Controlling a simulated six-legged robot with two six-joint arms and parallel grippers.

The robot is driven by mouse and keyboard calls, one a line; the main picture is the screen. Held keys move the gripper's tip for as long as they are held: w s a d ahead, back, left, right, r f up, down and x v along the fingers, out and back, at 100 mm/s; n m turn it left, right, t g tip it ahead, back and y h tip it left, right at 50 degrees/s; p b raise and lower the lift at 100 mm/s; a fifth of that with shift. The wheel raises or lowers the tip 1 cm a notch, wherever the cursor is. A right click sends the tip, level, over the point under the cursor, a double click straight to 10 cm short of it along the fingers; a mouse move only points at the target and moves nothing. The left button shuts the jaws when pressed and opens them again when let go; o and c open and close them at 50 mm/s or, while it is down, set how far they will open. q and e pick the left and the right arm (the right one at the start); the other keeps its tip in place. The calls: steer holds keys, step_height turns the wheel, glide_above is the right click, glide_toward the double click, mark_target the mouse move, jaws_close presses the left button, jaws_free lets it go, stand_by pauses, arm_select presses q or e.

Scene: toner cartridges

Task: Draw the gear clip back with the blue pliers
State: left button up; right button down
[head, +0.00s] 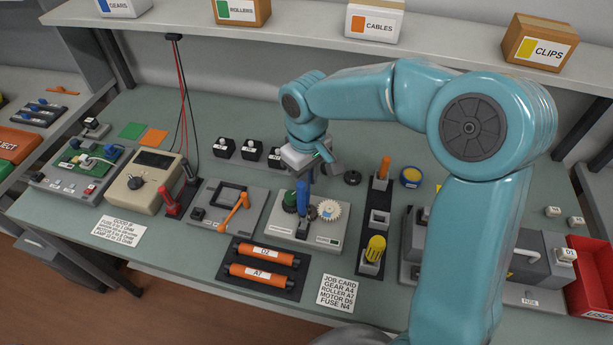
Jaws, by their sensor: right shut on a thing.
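My right gripper (307,174) is shut on the blue pliers (302,194) and holds them upright over the grey gear fixture (312,238). My left gripper is not in view.
A grey fixture with an orange lever (234,212) stands to the left. Orange rollers (264,272) lie in front in a dark tray. A dark rack (377,220) with orange and yellow-handled tools stands to the right. My right arm crosses above the bench's right side.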

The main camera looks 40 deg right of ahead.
steer(key=shift+r+p, duration=2.25)
steer(key=shift+r, duration=0.95)
steer(key=shift+f, duration=0.1)
